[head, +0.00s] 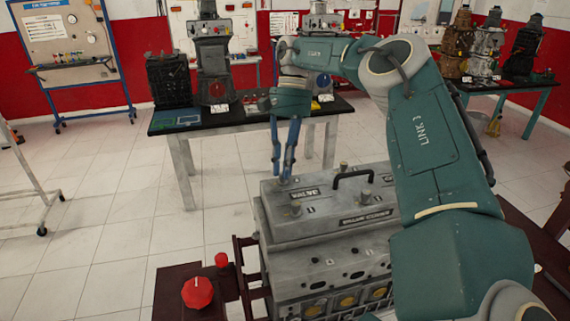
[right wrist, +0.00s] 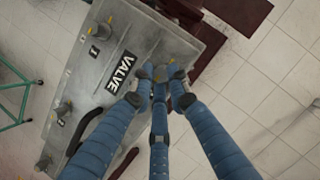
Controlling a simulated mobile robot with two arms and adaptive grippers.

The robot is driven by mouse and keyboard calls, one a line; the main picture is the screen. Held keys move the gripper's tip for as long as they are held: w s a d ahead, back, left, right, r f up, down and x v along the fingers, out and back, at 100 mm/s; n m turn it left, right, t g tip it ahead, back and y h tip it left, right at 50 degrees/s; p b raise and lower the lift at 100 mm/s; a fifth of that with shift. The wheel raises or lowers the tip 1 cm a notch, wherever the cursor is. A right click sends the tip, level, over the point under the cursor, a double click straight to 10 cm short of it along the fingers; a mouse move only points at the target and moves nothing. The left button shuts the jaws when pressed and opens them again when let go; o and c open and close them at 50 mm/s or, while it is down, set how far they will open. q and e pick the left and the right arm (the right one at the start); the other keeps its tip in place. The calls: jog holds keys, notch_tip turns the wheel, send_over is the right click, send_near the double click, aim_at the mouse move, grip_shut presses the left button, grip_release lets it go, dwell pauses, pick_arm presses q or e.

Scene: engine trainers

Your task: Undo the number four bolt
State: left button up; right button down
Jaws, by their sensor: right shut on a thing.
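The grey valve cover (head: 325,222) lies on top of the engine block (head: 335,270), with a black handle (head: 352,178) and a VALVE label (head: 304,195). The label also shows in the right wrist view (right wrist: 121,72). Upright bolts stand on the cover, one at the front left (head: 296,207) and one at the back (head: 344,167). My right gripper (head: 283,180) points down at the cover's far-left corner. In the right wrist view its blue fingers (right wrist: 162,75) are closed around a small bolt, mostly hidden between the tips. I cannot read that bolt's number. My left gripper is not in view.
Red knobs (head: 198,292) are on a dark brown stand left of the engine. A black-topped table (head: 250,113) with engine trainers stands behind. A second table (head: 510,84) is at the back right. The tiled floor on the left is mostly clear.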

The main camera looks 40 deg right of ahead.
jog(key=shift+w+r, duration=0.1)
dwell(0.3)
jog(key=c, duration=1.7)
grip_release()
jog(key=shift+a, duration=0.1)
jog(key=shift+r, duration=0.2)
notch_tip(320, 180, up, 10)
jog(key=shift+f, duration=0.25)
